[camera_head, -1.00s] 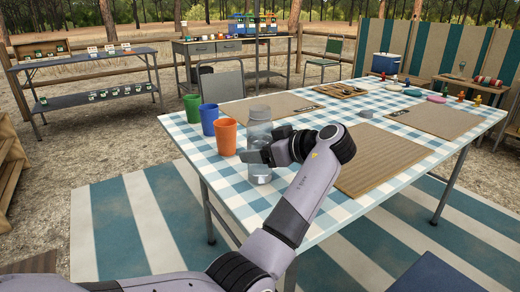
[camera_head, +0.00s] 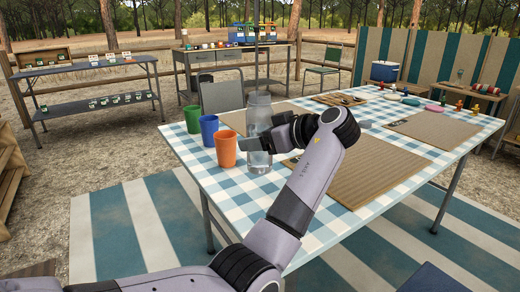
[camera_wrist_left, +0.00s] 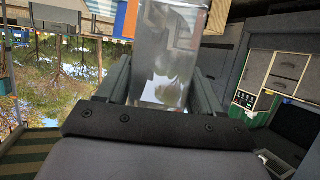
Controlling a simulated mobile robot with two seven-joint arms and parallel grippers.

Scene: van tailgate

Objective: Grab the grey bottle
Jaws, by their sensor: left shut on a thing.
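The grey bottle (camera_head: 259,108) is a tall, see-through grey one. It is upright beside the orange cup, over the near left part of the table. My left gripper (camera_head: 257,143) is shut around its lower half, and the bottle appears held a little above the cloth. In the left wrist view the bottle (camera_wrist_left: 165,60) stands between the two fingers of my left gripper (camera_wrist_left: 163,85); its top is out of that view. My right gripper is not in view.
Orange (camera_head: 226,149), blue (camera_head: 209,130) and green (camera_head: 192,119) cups stand close to the left of the bottle. A brown placemat (camera_head: 370,178) lies to the right on the checkered table (camera_head: 215,180). A chair (camera_head: 222,95) stands behind.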

